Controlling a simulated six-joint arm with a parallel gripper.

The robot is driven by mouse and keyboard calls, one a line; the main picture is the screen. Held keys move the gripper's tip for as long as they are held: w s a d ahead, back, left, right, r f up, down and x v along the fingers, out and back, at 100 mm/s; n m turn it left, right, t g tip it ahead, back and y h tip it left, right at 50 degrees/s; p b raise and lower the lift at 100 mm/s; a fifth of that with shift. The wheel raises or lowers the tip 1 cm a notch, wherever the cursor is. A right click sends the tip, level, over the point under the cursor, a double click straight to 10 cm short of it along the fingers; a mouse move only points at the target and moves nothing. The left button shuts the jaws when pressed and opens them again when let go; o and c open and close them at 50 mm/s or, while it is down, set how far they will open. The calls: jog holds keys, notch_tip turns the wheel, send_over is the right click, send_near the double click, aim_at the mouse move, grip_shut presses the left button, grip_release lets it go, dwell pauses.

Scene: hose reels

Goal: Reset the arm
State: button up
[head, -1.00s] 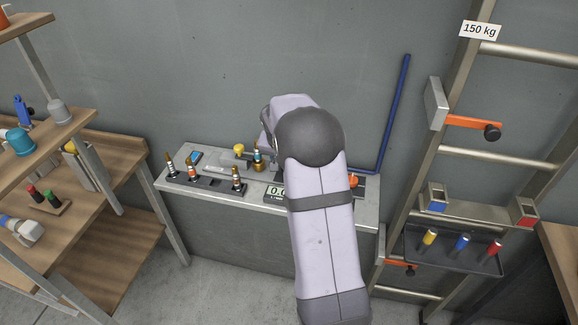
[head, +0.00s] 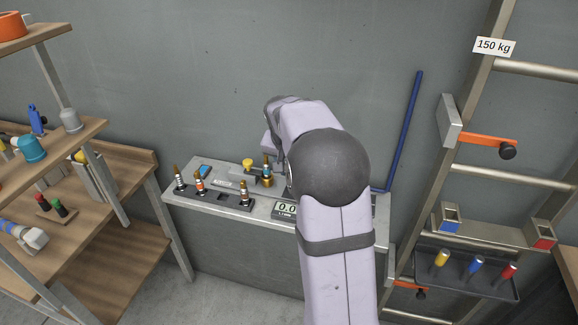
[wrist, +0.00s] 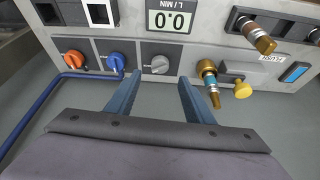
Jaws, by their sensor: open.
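My gripper (wrist: 158,78) shows in the wrist view with its two blue-grey fingers spread apart and nothing between them. It points at the front panel of a grey test bench (head: 222,206). Beyond the fingertips are a grey knob (wrist: 159,65), a blue knob (wrist: 117,61) and a display (wrist: 170,20) reading 0.0 L/MIN. The fingers look apart from the panel, though the left fingertip overlaps the area near the blue knob. In the head view my arm hides the gripper and the bench's right part.
A brass fitting (wrist: 207,75) and a yellow knob (wrist: 242,89) sit right of the fingers. A blue hose (wrist: 37,105) runs down the left. Wooden shelves (head: 75,150) stand left in the head view. A ladder rack (head: 440,190) with a tray (head: 462,283) stands right.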

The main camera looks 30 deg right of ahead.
jog(key=s+a+f+n+g+y, duration=0.1)
jog(key=s+a+f+n, duration=0.1)
jog(key=s+a, duration=0.5)
jog(key=s+a+f+n+g+y, duration=0.1)
jog(key=s+a+f+n, duration=0.2)
jog(key=s+a, duration=0.4)
jog(key=s+a+f+n+y, duration=0.1)
jog(key=s+a+f+n, duration=0.2)
jog(key=s, duration=0.9)
jog(key=a+n, duration=0.2)
jog(key=a, duration=0.1)
jog(key=shift+s+a+f+g, duration=0.25)
jog(key=shift+s+a+g, duration=0.05)
jog(key=shift+a+g, duration=0.1)
notch_tip(320, 180, down, 3)
jog(key=shift+r+b, duration=0.1)
jog(key=shift+b, duration=1.05)
jog(key=shift+w, duration=0.1)
